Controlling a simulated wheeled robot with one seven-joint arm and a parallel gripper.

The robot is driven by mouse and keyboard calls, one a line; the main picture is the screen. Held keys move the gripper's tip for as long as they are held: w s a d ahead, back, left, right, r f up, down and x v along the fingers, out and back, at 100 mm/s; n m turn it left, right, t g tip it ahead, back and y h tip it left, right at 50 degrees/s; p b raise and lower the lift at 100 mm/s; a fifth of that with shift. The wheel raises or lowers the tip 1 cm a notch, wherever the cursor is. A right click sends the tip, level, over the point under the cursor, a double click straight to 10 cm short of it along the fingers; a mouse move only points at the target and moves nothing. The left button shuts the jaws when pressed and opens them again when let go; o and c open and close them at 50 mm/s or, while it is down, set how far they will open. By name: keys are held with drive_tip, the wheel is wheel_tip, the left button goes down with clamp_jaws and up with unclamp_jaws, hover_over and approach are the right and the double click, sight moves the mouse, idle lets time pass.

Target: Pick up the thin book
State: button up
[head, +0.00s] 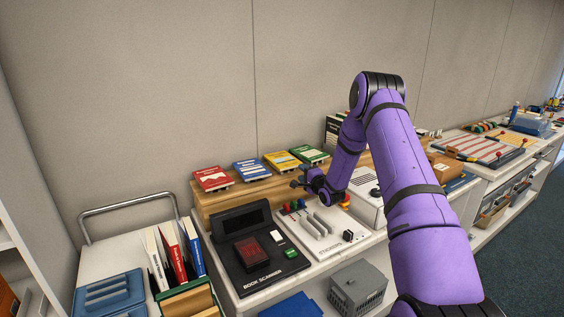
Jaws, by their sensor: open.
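Four-coloured flat books lie in a row on a wooden riser: a red book (212,179), a blue book (251,169), a yellow book (282,160) and a green book (309,154). A white book (155,258), a red-spined book (173,252) and a blue-spined book (194,246) stand upright at the lower left. I cannot tell which one is the thin book. My gripper (298,181) is open, with nothing visible in it. It is in front of the riser, below the green book, and appears apart from the books.
The wooden riser (215,212) runs along the wall. A black book scanner (262,262) and a white panel with coloured knobs (325,240) lie before it. A grey box (357,288) is at the front. My purple arm hides part of the counter.

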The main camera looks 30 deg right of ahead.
sight(294, 167)
drive_tip(key=shift+w+f, duration=0.1)
drive_tip(key=shift+w, duration=2.75)
clamp_jaws()
